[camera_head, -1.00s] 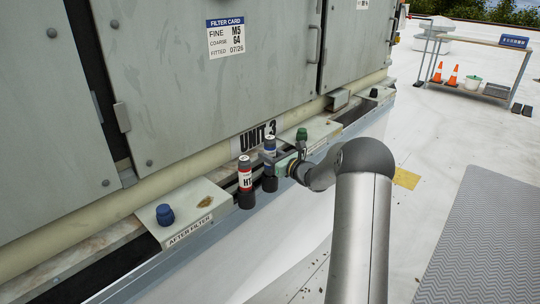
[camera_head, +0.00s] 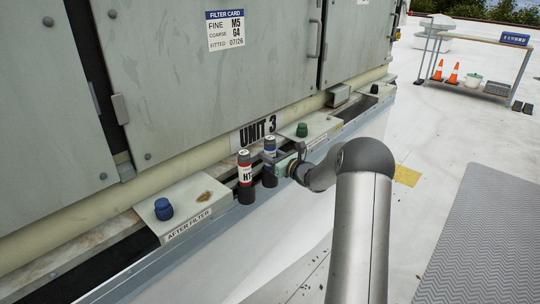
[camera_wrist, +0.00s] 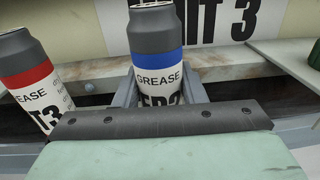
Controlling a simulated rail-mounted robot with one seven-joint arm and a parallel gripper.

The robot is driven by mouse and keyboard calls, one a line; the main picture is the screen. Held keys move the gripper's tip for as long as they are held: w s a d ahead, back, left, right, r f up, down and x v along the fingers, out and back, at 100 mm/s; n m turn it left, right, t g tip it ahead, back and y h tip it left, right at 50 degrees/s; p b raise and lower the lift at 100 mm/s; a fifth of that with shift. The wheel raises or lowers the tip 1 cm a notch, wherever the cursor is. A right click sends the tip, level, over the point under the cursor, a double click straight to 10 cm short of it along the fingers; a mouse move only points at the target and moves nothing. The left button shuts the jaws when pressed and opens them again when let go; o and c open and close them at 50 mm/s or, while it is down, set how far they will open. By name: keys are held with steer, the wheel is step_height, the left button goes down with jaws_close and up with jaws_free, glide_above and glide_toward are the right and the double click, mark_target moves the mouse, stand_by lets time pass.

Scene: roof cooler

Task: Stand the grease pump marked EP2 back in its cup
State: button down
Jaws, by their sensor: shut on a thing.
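The grease pump with the blue band (camera_head: 270,152) has a grey cap and white label. It looks upright, beside the red-banded one, with a dark lower part on the ledge side of the unit. In the wrist view the pump (camera_wrist: 157,62) stands between my fingers; its label reads GREASE and the lower marking, seemingly EP2, is partly hidden by my gripper's edge. My gripper (camera_head: 278,163) is shut on this pump from the right. The pump's foot is hidden in the wrist view. In the head view I cannot tell its dark bottom from a cup.
A red-banded grease pump marked HT3 (camera_head: 245,174) stands close left of the held pump. A blue knob (camera_head: 163,209) sits on the AFTER FILTER box (camera_head: 182,196) and a green knob (camera_head: 302,130) on the box to the right. The cabinet wall (camera_head: 190,95) rises behind.

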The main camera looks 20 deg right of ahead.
stand_by(0.3)
steer(key=c, duration=0.8)
jaws_free()
steer(key=p+v, duration=0.2)
steer(key=v, duration=1.5)
steer(key=shift+s, duration=0.2)
